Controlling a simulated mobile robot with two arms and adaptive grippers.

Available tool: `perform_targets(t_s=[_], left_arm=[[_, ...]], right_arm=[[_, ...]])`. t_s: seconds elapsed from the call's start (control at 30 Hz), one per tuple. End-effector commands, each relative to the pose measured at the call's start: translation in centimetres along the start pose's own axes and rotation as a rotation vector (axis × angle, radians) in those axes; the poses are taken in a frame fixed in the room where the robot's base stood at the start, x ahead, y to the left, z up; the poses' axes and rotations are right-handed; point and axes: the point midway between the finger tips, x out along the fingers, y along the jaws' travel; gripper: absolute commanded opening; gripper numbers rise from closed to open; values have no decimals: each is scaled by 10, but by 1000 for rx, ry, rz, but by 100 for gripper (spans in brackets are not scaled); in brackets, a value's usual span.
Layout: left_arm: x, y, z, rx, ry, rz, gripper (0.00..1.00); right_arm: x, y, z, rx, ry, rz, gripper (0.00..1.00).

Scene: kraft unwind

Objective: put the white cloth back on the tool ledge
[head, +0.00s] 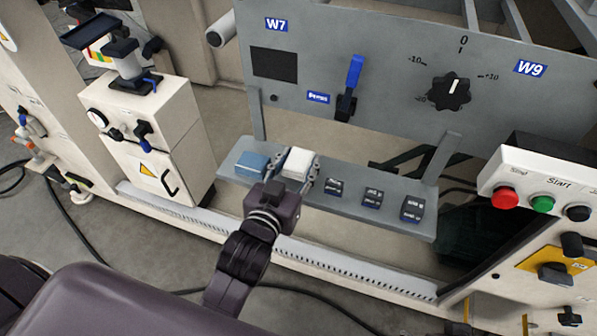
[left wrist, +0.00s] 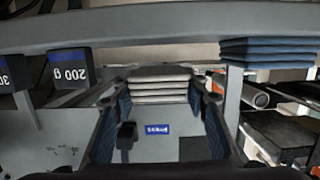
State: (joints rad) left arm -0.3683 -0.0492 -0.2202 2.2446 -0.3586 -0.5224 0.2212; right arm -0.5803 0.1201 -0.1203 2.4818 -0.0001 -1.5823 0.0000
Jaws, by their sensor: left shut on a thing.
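The white cloth (head: 299,162) is a folded stack at the tool ledge (head: 392,212), just right of a folded blue cloth (head: 251,165). My left gripper (head: 296,174) reaches in from the front, shut on the white cloth with a finger at each side. In the left wrist view the white cloth's layers (left wrist: 160,84) show between the two fingers (left wrist: 160,98). I cannot tell whether the cloth's underside touches the ledge. My right gripper is not in view.
Several dark labelled weights, one marked 200 g (left wrist: 68,68), stand along the ledge to the right of the cloth. Behind is a grey panel with a blue-handled lever (head: 351,88) and a black knob (head: 449,92). A button box (head: 541,190) stands at right.

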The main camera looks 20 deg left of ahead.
Motion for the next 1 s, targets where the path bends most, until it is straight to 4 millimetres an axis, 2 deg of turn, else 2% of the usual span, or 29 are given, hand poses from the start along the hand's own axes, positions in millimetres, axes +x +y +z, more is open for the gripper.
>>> perform_targets(t_s=[0.03, 0.13, 0.37, 0.4, 0.53, 0.87, 1.0], left_arm=[[2, 0, 14, 0, -4, -1, 17], [5, 0, 28, 1, -4, -1, 17], [5, 0, 28, 0, -1, 0, 17], [5, 0, 28, 0, -2, 0, 44], [5, 0, 28, 0, -2, 0, 59], [3, 0, 28, 0, -2, 0, 59], [-10, 0, 28, -1, -4, 0, 59]], right_arm=[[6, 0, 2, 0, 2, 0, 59], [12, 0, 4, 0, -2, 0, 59], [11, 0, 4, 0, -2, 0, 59], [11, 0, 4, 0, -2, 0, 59], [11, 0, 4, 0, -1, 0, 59], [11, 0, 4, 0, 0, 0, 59], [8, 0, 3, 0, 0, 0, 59]])
